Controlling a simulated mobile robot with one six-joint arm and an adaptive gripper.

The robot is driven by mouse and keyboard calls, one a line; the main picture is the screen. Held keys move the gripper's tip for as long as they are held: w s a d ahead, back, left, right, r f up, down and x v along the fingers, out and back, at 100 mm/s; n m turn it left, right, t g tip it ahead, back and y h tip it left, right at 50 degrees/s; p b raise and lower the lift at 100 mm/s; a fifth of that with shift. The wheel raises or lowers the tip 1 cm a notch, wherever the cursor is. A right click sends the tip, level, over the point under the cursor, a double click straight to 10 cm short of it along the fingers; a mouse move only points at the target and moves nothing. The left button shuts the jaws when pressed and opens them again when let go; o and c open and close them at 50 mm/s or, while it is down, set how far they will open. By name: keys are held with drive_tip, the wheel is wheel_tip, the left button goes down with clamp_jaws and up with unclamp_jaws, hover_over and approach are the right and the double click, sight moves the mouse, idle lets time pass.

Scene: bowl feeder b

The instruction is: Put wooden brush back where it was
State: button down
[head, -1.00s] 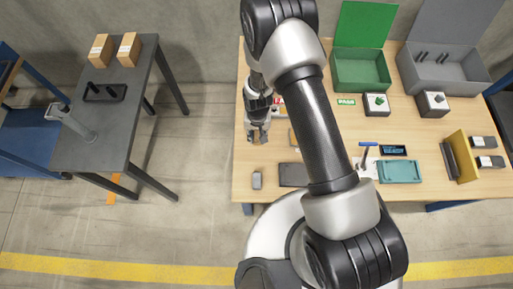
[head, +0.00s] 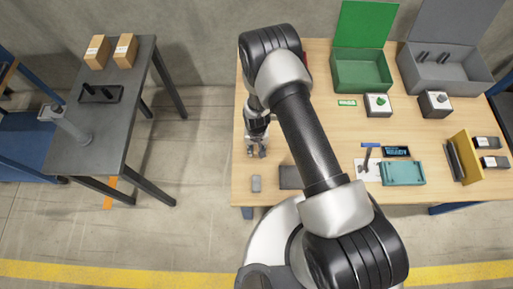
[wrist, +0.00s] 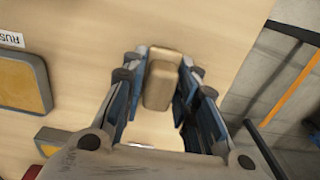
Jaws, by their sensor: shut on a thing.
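The wooden brush (wrist: 163,80) shows in the wrist view as a tan block with rounded edges, lying between the finger pads. My gripper (wrist: 160,85) is shut on it, one blue-grey finger along each side. In the head view my gripper (head: 256,153) is over the left end of the wooden table (head: 300,58), near its left edge. The brush cannot be made out in the head view. Its underside is hidden, so I cannot tell whether it touches the table.
A small grey item (head: 256,184) and a dark flat pad (head: 291,177) lie at the table's front left. The wrist view shows a framed tan pad (wrist: 22,82) and a white label (wrist: 11,39) reading "RUS". A green box (head: 361,74) stands at the back.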

drive_tip(key=shift+f, duration=0.2)
drive_tip(key=c, duration=1.3)
unclamp_jaws()
drive_tip(key=shift+r, duration=0.1)
